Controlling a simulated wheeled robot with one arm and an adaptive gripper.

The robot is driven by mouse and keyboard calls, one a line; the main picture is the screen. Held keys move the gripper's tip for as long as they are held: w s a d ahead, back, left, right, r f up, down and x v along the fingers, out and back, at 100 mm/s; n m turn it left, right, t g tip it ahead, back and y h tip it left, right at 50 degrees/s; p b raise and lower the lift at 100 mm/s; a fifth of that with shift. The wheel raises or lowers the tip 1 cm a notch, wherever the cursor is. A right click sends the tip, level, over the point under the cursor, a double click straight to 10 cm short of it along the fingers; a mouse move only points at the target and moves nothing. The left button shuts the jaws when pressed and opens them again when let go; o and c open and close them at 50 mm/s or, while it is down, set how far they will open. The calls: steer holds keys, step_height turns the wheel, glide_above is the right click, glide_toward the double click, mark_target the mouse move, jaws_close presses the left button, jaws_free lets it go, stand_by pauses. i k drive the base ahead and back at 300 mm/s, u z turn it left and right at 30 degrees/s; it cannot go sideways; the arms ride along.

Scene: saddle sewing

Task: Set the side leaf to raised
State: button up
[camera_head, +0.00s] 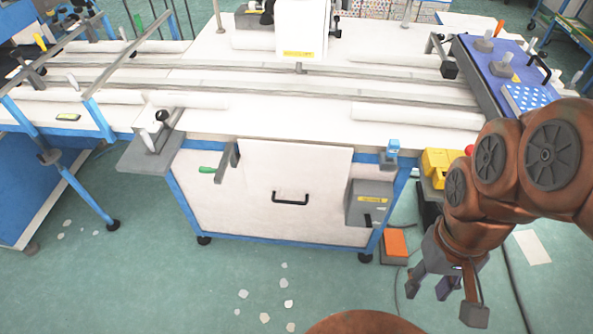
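A white flat panel (292,180) with a black bar handle (290,199) hangs upright against the front of the white sewing table (300,120). Its top edge meets the table's front edge; I take it for the side leaf, lowered.
A grey box (364,205) is on the table front right of the panel. An orange pedal (396,243) and a yellow box (443,165) lie between the table and my arm. A grey plate (152,155) juts out at left. Floor before the panel is mostly clear, with scraps.

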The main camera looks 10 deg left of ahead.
mark_target(315, 172)
steer(key=k, duration=0.5)
steer(key=u, duration=1.5)
steer(key=i, duration=0.25)
steer(key=u, duration=0.8)
